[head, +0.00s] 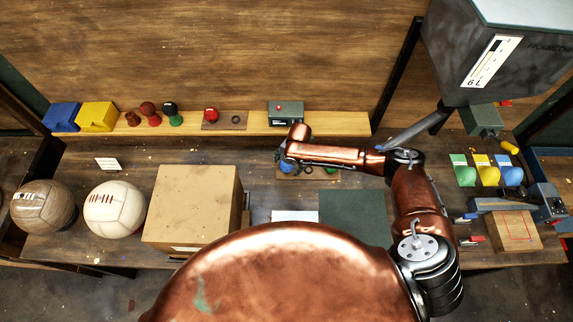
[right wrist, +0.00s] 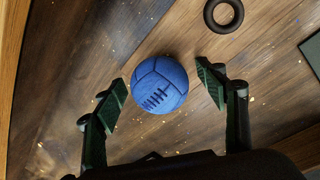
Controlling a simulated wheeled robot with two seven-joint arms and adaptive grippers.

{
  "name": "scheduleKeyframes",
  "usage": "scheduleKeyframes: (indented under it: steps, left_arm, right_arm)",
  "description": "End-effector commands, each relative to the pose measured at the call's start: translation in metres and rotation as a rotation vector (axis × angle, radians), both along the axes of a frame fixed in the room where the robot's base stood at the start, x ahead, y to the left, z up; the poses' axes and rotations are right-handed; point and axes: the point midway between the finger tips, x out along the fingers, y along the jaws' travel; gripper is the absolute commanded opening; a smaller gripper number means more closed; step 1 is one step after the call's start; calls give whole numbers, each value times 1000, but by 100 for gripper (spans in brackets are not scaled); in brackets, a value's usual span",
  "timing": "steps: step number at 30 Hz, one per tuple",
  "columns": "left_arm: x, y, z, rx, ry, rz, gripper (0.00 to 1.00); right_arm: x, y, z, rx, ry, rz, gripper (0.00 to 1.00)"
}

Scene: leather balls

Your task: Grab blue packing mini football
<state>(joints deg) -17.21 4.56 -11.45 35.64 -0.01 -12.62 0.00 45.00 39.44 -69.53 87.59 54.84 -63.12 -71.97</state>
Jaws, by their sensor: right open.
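A small blue football (right wrist: 159,85) with dark stitching lies on the wooden bench in the right wrist view. My right gripper (right wrist: 163,78) is open, with one green-padded finger to the left of the ball and the other to the right. A gap shows between the ball and each finger. In the head view my right gripper (head: 287,161) is over the middle of the bench, at the end of the copper arm. The arm largely hides the ball there. My left gripper is not in view.
A dark ring (right wrist: 223,13) lies on the bench beyond the right finger. A large cardboard box (head: 192,208) stands left of the gripper, with a white ball (head: 115,209) and a brown ball (head: 43,206) further left. A dark green mat (head: 352,217) lies in front.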

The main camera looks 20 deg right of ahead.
Motion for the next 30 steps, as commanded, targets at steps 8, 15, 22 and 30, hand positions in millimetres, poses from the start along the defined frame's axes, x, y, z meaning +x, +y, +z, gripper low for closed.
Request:
scheduleKeyframes:
  steps: [8,15,22,30]
  left_arm:
    - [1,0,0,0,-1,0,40]
    - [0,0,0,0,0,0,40]
    - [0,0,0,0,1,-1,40]
    - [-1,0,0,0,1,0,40]
  right_arm:
    - [1,1,0,0,-1,2,60]
    - [1,1,0,0,-1,2,44]
    - [1,1,0,0,-1,2,28]
    - [1,1,0,1,-2,2,18]
